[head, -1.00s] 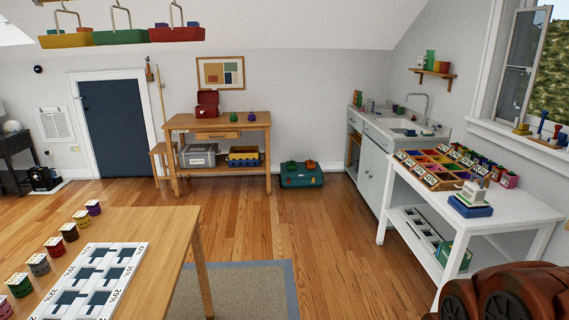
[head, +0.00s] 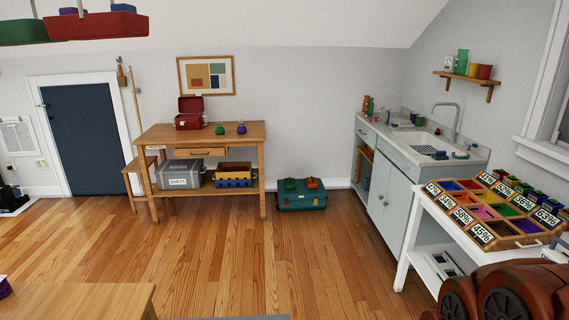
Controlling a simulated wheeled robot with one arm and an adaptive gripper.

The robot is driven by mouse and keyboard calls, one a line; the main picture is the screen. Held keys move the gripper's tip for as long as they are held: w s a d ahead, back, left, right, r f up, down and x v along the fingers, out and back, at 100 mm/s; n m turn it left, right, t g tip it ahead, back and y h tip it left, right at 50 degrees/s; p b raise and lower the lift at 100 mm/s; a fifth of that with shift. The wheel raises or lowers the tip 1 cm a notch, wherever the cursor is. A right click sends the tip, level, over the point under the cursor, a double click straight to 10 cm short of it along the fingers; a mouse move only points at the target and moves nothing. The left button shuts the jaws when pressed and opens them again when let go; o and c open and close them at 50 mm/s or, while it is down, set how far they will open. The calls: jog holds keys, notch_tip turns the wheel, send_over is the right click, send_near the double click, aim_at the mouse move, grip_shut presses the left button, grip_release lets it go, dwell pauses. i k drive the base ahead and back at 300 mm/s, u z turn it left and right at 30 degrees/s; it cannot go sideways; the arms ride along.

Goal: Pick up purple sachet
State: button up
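A small purple pouch-like thing (head: 242,128), which looks like the purple sachet, stands on top of the wooden workbench (head: 170,133) at the back wall. A similar green one (head: 219,129) stands just left of it, apart from it. Both are small and far off, so fine detail is unclear.
A red open box (head: 189,113) sits left of the pouches. A grey bin (head: 180,175) and a yellow-blue crate (head: 234,175) fill the lower shelf. A teal case (head: 302,197) stands on the floor right of the bench. The wooden floor (head: 250,260) ahead is clear.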

aim_at(242, 129)
jog(key=i, duration=6.35)
jog(key=u, duration=3.3)
